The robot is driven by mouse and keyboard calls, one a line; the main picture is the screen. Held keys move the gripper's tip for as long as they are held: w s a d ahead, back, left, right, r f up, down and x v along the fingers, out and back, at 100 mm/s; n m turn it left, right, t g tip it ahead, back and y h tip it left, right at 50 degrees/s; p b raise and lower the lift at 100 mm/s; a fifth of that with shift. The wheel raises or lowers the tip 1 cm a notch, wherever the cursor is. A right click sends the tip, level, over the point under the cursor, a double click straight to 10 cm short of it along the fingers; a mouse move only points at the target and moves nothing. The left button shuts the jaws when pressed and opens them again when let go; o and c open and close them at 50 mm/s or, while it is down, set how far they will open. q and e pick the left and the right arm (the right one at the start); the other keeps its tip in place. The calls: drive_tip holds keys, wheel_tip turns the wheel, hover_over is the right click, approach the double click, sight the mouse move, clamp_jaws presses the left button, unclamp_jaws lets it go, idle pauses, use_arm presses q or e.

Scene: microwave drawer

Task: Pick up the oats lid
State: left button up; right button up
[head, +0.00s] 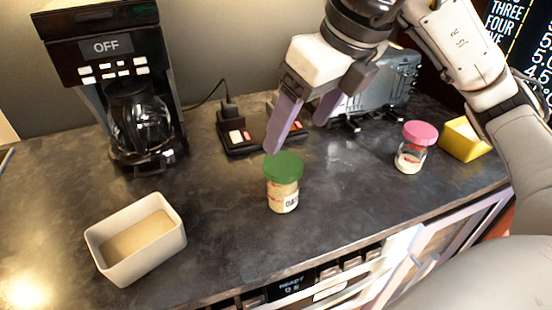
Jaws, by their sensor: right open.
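The oats jar (282,196) stands upright on the dark counter, a clear jar with pale contents and a partly visible label. Its green oats lid (284,166) sits on top of it. My right gripper (295,138) is open and empty, pointing down just above and behind the lid. Its left finger tip is close to the lid's back edge; I cannot tell if they touch. The right finger is further right, over the counter. My left gripper is not in view.
A coffee maker (123,85) stands at the back left. A white rectangular container (137,240) is at front left. A pink-lidded jar (412,150) and a yellow box (463,139) are at right. A toaster (385,88) stands behind my gripper. Counter (222,205) left of the oats is clear.

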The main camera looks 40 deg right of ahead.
sight(283, 164)
drive_tip(key=x, duration=0.9)
drive_tip(key=shift+s+d+f, duration=0.1)
drive_tip(key=shift+s, duration=0.15)
drive_tip(key=c, duration=1.2)
wheel_tip(283, 164, up, 10)
drive_tip(key=shift+p, duration=0.45)
